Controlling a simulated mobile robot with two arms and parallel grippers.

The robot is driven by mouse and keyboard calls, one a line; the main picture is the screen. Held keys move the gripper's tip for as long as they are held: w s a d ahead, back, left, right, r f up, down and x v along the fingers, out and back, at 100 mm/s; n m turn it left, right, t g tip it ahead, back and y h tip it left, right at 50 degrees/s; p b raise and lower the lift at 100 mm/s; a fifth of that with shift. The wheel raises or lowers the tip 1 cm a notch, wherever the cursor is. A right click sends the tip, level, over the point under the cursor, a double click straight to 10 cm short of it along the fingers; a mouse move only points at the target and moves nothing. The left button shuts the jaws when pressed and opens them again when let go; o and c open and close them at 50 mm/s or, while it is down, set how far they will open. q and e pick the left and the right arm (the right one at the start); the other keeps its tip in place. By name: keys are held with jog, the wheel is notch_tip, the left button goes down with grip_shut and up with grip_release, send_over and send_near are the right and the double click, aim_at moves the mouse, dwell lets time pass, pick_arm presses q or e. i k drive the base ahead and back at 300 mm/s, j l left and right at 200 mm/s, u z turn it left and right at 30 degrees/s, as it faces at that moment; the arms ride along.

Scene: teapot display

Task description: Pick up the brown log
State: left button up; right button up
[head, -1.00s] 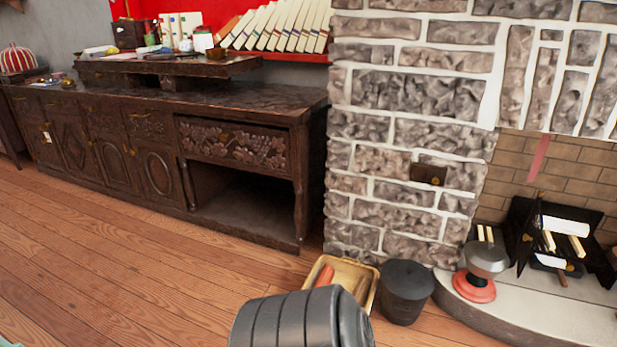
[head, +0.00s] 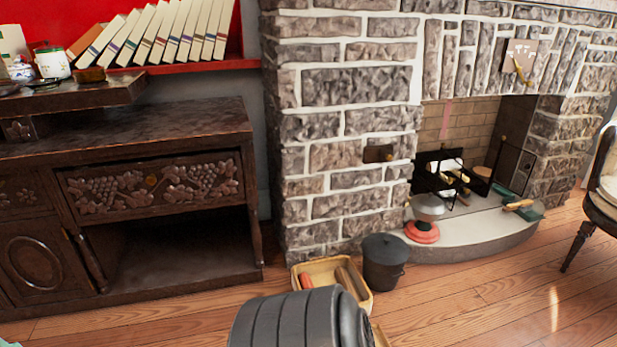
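A light wooden tray (head: 322,266) stands on the floor at the foot of the stone chimney, left of a black bucket (head: 384,265). In it lies a brown log-like piece (head: 346,280) at the right side and an orange-red piece (head: 305,281) at the left. The front of the tray and part of its contents are hidden behind a dark grey ribbed cylinder, which looks like part of my own arm. Neither of my grippers shows.
A raised hearth (head: 470,236) holds a pot on a red base (head: 424,222), with a black grate and light logs (head: 448,178) behind. A dark carved cabinet (head: 130,190) stands left, a chair (head: 597,205) right. The wooden floor (head: 520,295) at front right is clear.

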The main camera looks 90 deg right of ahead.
aim_at(342, 276)
jog(key=i+l+z, duration=0.1)
jog(key=z, duration=0.35)
jog(key=i+z, duration=0.5)
jog(key=z, duration=0.35)
jog(key=i+j+z, duration=0.2)
jog(key=z, duration=0.2)
jog(key=i+j+z, duration=0.15)
jog(key=z, duration=0.3)
